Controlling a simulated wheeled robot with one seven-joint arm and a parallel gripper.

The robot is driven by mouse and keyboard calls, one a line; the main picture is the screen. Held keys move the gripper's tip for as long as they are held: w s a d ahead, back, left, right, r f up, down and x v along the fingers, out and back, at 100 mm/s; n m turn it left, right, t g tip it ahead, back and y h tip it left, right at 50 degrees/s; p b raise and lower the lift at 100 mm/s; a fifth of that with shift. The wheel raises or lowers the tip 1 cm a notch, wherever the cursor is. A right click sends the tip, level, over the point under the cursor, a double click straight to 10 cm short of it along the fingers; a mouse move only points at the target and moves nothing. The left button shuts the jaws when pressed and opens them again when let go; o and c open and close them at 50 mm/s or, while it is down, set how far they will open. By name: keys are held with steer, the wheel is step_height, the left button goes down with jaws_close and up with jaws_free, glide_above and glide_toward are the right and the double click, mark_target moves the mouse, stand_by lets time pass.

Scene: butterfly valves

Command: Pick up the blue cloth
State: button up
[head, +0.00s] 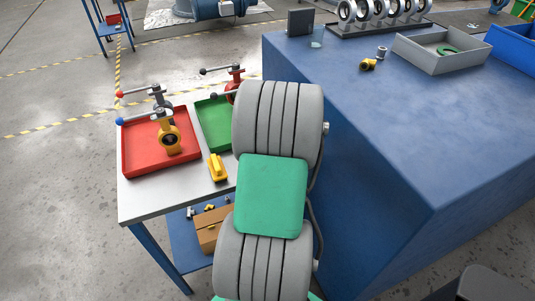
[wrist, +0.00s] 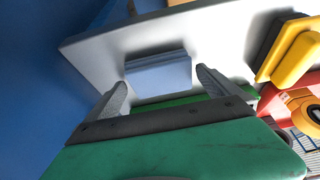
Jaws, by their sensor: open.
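The blue cloth (wrist: 158,76) shows in the wrist view as a small folded light-blue block on the white tabletop (wrist: 215,40). My gripper (wrist: 163,80) is open, with one finger to the left and one to the right of the cloth in the picture. The cloth appears between and just beyond the fingertips; I cannot tell whether they touch it. In the head view my arm hides both the gripper and the cloth.
The white table (head: 150,208) carries a red tray (head: 130,160) with valves, a green tray (head: 208,125) and a yellow object (head: 217,168). The yellow object is also near my gripper in the wrist view (wrist: 297,58). A large blue workbench (head: 400,130) stands right of my arm.

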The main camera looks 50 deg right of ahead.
steer(key=shift+c, duration=0.3)
steer(key=c, duration=1.2)
steer(key=shift+r, duration=0.1)
steer(key=shift+r, duration=0.15)
step_height(320, 180, up, 2)
steer(key=shift+r, duration=0.1)
steer(key=a+r, duration=0.3)
steer(key=a, duration=0.1)
steer(key=a+r+b, duration=0.1)
steer(key=a+r, duration=0.3)
steer(key=a, duration=0.1)
steer(key=a+r+b, duration=0.1)
steer(key=a+r, duration=0.2)
steer(key=a, duration=0.2)
steer(key=shift+w+a+r, duration=0.1)
steer(key=shift+r, duration=0.1)
